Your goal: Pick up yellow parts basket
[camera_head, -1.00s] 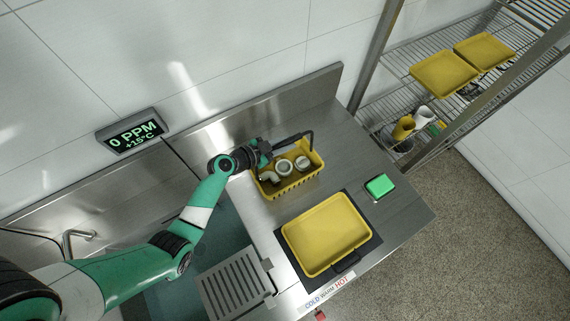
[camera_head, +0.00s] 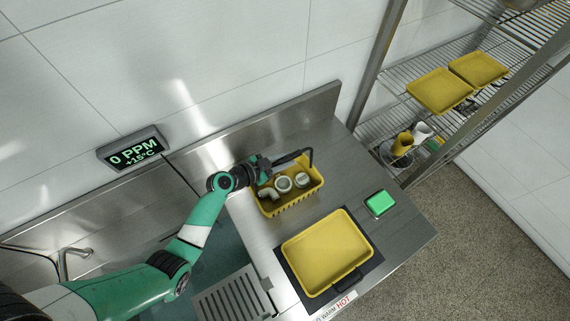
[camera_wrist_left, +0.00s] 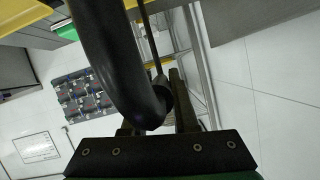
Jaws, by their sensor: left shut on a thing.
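The yellow parts basket (camera_head: 294,204) stands on the steel counter in the head view, with pale round fittings inside and a dark handle (camera_head: 296,155) arching over it. My left gripper (camera_head: 263,166) reaches in from the left and is shut on the handle at the basket's back left side. In the left wrist view the thick black handle (camera_wrist_left: 116,55) runs down between the fingers (camera_wrist_left: 160,105) and hides part of them. I cannot tell whether the basket has any gap under it. My right gripper is not in view.
A yellow tray (camera_head: 327,251) lies on a dark mat in front of the basket. A green-topped block (camera_head: 380,203) is to the right. The sink (camera_head: 215,255) is at the left, the wall behind. A wire rack (camera_head: 385,105) with yellow trays stands at the right.

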